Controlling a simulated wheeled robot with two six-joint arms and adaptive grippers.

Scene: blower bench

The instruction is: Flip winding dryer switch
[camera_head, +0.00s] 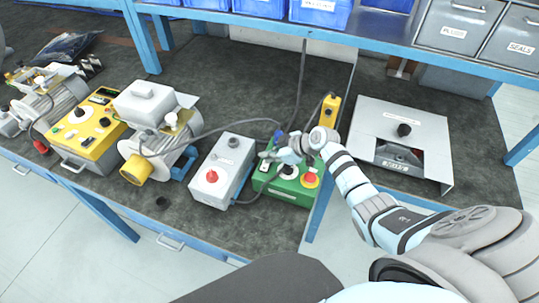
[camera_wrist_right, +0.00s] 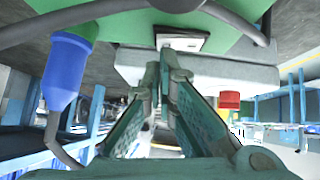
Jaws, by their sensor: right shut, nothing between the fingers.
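A green control box (camera_head: 288,186) stands on the bench, with a black knob and a red button on a yellow base. A small pale switch plate (camera_head: 263,167) is at its left end; it also shows in the right wrist view (camera_wrist_right: 182,43). I cannot read a winding dryer label or tell the switch's position. My right gripper (camera_head: 266,155) is shut and empty over that end of the box. Its fingertips (camera_wrist_right: 166,58) are close to the plate in the wrist view; whether they touch is unclear. My left gripper is out of view.
A grey box (camera_head: 226,165) with a red button stands just left of the green one. A blue plug (camera_wrist_right: 66,68) with a cable is beside my right fingers. Motors and a yellow control box (camera_head: 88,130) are further left. A grey sloped case (camera_head: 402,125) is at right.

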